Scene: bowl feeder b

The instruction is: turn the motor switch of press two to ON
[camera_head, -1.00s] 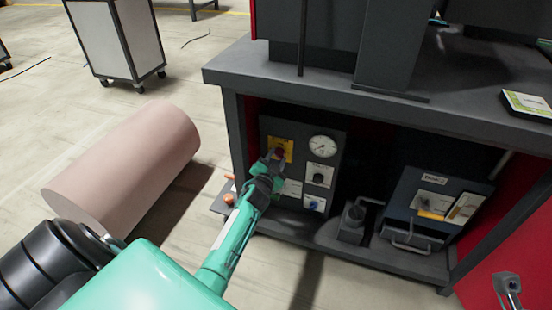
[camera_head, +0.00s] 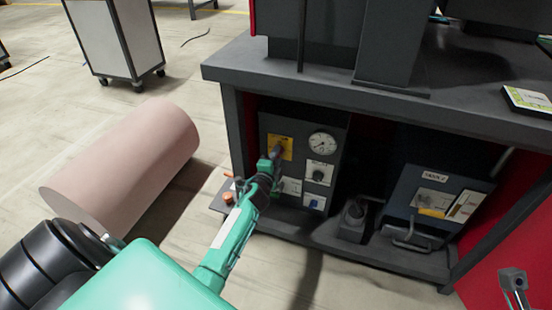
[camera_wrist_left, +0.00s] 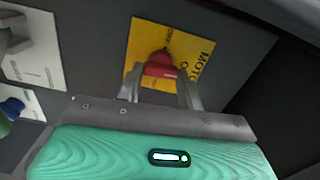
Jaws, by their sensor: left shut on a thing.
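The motor switch is a red knob (camera_wrist_left: 160,66) on a yellow plate (camera_head: 288,142) with dark lettering, on the dark control panel under the press table. The plate also shows in the left wrist view (camera_wrist_left: 142,38). My left gripper (camera_head: 276,155) reaches the plate from the front. In the left wrist view its two grey fingers (camera_wrist_left: 160,88) stand either side of the red knob, shut on it. The fingers hide the knob in the head view, and the lettering is partly covered, so the switch setting cannot be read. My right gripper (camera_head: 515,285) shows only in part at the lower right.
A round gauge (camera_head: 321,143), a black knob (camera_head: 319,174) and a blue knob (camera_head: 314,203) sit beside the plate. Orange-topped buttons (camera_head: 227,197) stand left of the panel. The tabletop edge (camera_head: 370,110) overhangs the panel. A pink roll (camera_head: 125,165) lies on the floor.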

